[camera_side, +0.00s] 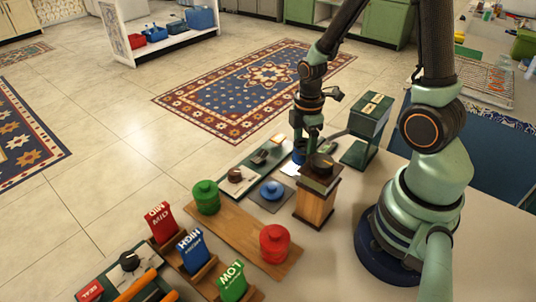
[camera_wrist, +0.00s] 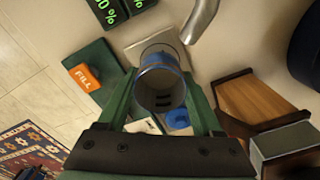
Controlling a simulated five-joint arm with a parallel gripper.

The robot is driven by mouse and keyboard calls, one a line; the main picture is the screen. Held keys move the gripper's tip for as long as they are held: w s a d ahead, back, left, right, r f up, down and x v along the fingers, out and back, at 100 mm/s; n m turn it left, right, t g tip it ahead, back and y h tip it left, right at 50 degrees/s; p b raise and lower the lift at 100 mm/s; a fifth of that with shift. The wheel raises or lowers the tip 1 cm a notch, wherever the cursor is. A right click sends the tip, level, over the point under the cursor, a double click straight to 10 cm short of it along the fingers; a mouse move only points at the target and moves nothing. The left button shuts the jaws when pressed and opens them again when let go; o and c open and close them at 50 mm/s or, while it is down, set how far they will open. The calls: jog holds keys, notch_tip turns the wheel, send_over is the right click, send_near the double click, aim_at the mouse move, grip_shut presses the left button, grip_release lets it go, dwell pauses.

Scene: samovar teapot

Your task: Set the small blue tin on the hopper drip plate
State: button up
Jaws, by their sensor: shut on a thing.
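My gripper (camera_wrist: 163,105) is shut on the small blue tin (camera_wrist: 160,66), with one green finger on each side of it. The tin looks open at the top, with a greyish inside. In the side view only a bit of blue (camera_side: 298,157) shows at my gripper (camera_side: 302,148). A pale square plate (camera_wrist: 133,48), which looks like the hopper drip plate, lies beside and partly behind the tin in the wrist view, under a curved metal spout (camera_wrist: 200,20). I cannot tell whether the tin touches the plate.
A blue knobbed lid-like piece (camera_side: 271,190) lies on a grey mat. Green (camera_side: 206,196) and red (camera_side: 275,242) tins stand on a wooden board. A wooden grinder-like box (camera_side: 316,197) stands close to my gripper. An orange FILL button (camera_wrist: 83,77) sits left of the tin.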

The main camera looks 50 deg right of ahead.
jog(key=shift+f, duration=1.35)
jog(key=shift+f, duration=0.15)
jog(key=o, duration=1.1)
jog(key=a+r+m+t, duration=0.2)
jog(key=r+m, duration=0.2)
jog(key=r, duration=0.4)
jog(key=a+r+m+t, duration=0.1)
jog(key=a+r+m, duration=0.2)
jog(key=r, duration=0.5)
jog(key=a+r+m+t, duration=0.2)
jog(key=r+m, duration=0.3)
jog(key=r, duration=0.3)
jog(key=shift+a+t, duration=0.25)
jog(key=shift+t, duration=0.05)
